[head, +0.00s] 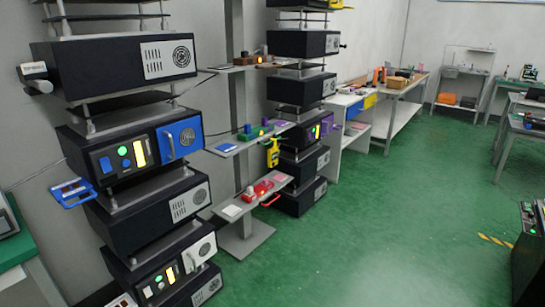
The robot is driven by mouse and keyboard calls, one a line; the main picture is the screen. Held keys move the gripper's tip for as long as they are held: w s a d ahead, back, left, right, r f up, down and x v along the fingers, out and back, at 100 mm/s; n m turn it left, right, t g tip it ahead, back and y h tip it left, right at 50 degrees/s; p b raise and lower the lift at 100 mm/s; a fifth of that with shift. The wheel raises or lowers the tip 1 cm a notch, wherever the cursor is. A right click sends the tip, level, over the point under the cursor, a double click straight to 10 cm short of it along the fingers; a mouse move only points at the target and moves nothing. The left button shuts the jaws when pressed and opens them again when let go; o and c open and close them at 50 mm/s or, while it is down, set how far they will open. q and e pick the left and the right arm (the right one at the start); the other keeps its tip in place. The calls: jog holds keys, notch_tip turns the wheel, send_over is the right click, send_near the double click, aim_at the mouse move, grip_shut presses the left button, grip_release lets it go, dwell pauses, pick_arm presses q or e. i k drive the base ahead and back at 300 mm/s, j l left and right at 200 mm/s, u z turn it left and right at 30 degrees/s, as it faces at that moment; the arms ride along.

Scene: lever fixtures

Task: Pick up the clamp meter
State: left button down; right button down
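A small yellow device with dark parts (272,153), which looks like the clamp meter, shows in the head view left of the middle. Neither of my grippers is in view.
A lower shelf holds a red item (262,188). A workbench (400,84) stands farther back. The green floor (390,220) is clear in the middle.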

aim_at(272, 152)
jog(key=i+j+z, duration=0.1)
jog(key=i+z, duration=0.15)
jog(key=i, duration=0.3)
jog(key=i+j+z, duration=0.25)
jog(key=i, duration=0.35)
